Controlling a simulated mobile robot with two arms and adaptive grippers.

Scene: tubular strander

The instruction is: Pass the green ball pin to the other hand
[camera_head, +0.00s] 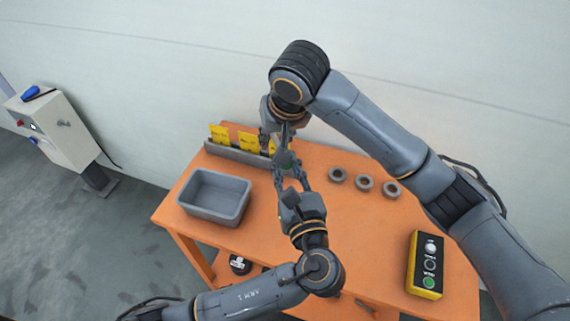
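The green ball pin (286,160) is in the middle of the head view, between my two grippers and above the orange table. Only its small dark green part shows clearly; the rest is hidden among the fingers. My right gripper (283,147) comes down from above and appears shut on the pin. My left gripper (287,169) points up from below, its two fingers reaching to either side of the green part. Whether the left fingers touch or grip it cannot be told.
The orange table (340,235) carries a grey bin (215,196) at left, a rack with yellow cards (220,136) at the back, several grey rings (364,184) and a yellow-black button box (425,265) at right. A white control cabinet (55,130) stands far left.

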